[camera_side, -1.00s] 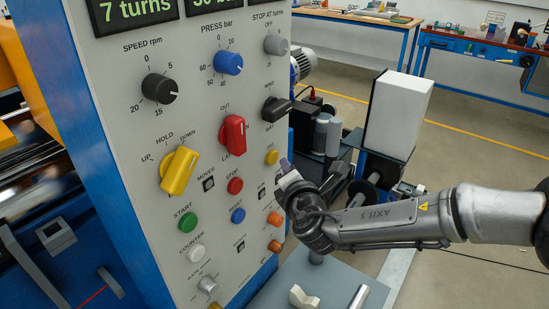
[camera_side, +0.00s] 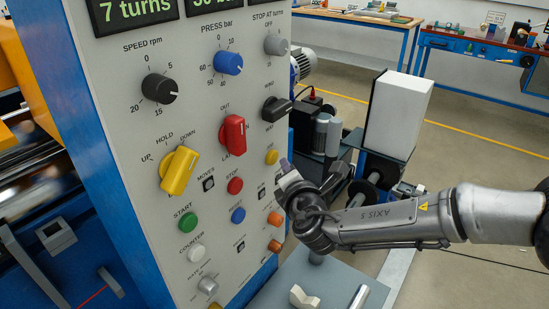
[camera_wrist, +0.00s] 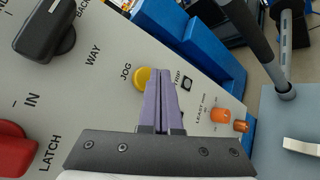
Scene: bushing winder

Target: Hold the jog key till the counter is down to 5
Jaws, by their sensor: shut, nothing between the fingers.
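The yellow jog key (camera_side: 272,157) is a round button at the right of the grey panel. It also shows in the wrist view (camera_wrist: 142,78), beside the word JOG. My gripper (camera_side: 285,164) is shut and empty, its purple fingers together. In the wrist view the fingertips (camera_wrist: 160,75) overlap the key's right edge. In the side view they are just right of and below the key. I cannot tell whether they touch it. The counter display (camera_side: 135,10) reads 7 turns; its top is cut off.
The panel also has a red stop button (camera_side: 235,186), a green start button (camera_side: 187,222), a yellow hold knob (camera_side: 179,171) and a red knob (camera_side: 232,134). Machinery at the far left (camera_side: 40,190) looks blurred.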

